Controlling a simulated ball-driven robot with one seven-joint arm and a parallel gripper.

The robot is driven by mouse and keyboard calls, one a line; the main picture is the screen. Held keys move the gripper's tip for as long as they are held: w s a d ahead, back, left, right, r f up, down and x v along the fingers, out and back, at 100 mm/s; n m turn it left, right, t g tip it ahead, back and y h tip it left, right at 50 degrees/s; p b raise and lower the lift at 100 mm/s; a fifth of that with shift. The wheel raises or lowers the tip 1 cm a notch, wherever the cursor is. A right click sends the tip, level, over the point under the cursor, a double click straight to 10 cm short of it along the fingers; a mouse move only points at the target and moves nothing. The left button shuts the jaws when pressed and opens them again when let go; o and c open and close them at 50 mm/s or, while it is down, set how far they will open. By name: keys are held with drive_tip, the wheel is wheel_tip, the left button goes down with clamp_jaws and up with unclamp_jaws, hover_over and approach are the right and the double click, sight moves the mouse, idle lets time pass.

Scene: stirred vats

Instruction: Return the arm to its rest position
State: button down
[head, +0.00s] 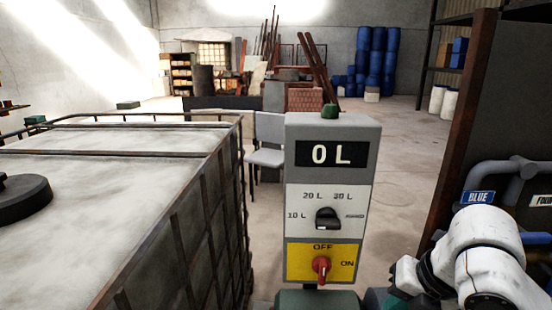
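My white arm (480,250) shows at the lower right of the head view, folded low beside the control box. The fingertips of my gripper are not visible. The grey control box (373,150) stands upright in the middle. Its display (331,154) reads 0 L. Below it is a black selector knob (327,218) on a white panel marked 10 L, 20 L and 30 L; a further label is too small to read. A red switch (321,267) sits on the yellow panel marked OFF and ON. A green button (330,111) is on top of the box.
A large caged tank (120,150) with a black lid (22,198) fills the left. Grey pipes with a BLUE label (479,197) stand at the right, close to my arm. A chair (268,150) stands behind the box. Blue barrels (376,60) are at the back; open floor (415,130) lies between.

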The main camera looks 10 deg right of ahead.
drive_tip(key=w+a+r+m+t+y, duration=0.25)
drive_tip(key=w+a+m, duration=0.25)
drive_tip(key=a+m, duration=0.3)
drive_tip(key=s+a+f+m, duration=0.3)
drive_tip(key=s+f+m, duration=0.1)
drive_tip(key=f+m, duration=0.5)
drive_tip(key=s+d+f+m+g+h, duration=0.1)
drive_tip(key=s+d+f+m, duration=0.2)
drive_tip(key=s+f, duration=0.3)
drive_tip(key=s+d+f+m+g+h, duration=0.2)
drive_tip(key=s+f+m, duration=0.3)
drive_tip(key=s, duration=0.5)
drive_tip(key=s+d+f+m+g+h, duration=0.1)
drive_tip(key=s+d+f+m+g, duration=0.1)
drive_tip(key=s+d+f+m, duration=0.2)
drive_tip(key=s+f, duration=0.3)
drive_tip(key=s, duration=0.1)
drive_tip(key=shift+s+d+f+m+h, duration=0.15)
drive_tip(key=shift+s+f+m+h, duration=0.15)
drive_tip(key=shift+s+f+h, duration=0.05)
drive_tip(key=shift+g, duration=0.25)
